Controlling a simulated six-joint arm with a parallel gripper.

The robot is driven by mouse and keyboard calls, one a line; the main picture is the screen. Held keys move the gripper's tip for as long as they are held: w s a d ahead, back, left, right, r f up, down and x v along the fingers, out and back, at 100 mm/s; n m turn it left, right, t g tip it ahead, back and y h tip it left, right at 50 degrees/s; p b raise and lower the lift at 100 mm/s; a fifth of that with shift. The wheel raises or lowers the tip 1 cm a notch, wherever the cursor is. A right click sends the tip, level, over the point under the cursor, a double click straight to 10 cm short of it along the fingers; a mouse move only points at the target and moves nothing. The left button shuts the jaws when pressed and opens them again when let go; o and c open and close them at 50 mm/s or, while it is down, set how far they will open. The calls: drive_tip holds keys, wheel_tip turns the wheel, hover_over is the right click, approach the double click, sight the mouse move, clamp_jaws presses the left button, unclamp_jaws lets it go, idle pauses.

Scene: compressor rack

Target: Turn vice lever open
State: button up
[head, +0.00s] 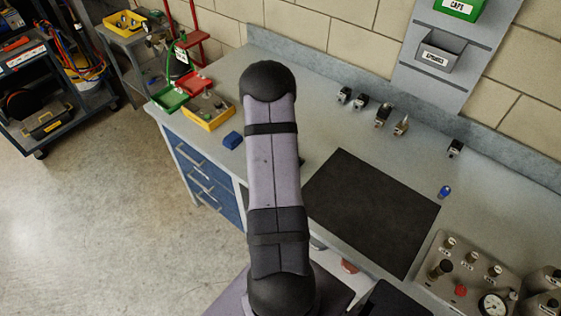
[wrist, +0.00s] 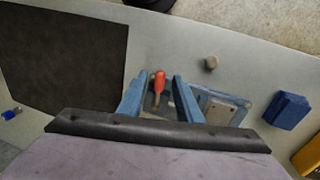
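In the wrist view, my gripper (wrist: 162,79) shows as two blue fingers spread apart, open. The vice lever (wrist: 158,83) has a red handle and lies between the fingertips in the picture. I cannot tell whether either finger touches it. The vice (wrist: 224,108), a blue-grey body with pale metal plates, sits on the bench, partly hidden behind the right finger and the dark edge of my wrist. In the head view my own arm hides the vice, the lever and my gripper.
A black mat (head: 370,212) lies on the grey bench. A blue block (wrist: 287,111) and a small round knob-like part (wrist: 211,63) are near the vice. Colored bins (head: 208,116) stand at the far left, small fittings (head: 382,115) along the back, a gauge panel (head: 468,268) at right.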

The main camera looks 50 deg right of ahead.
clamp_jaws()
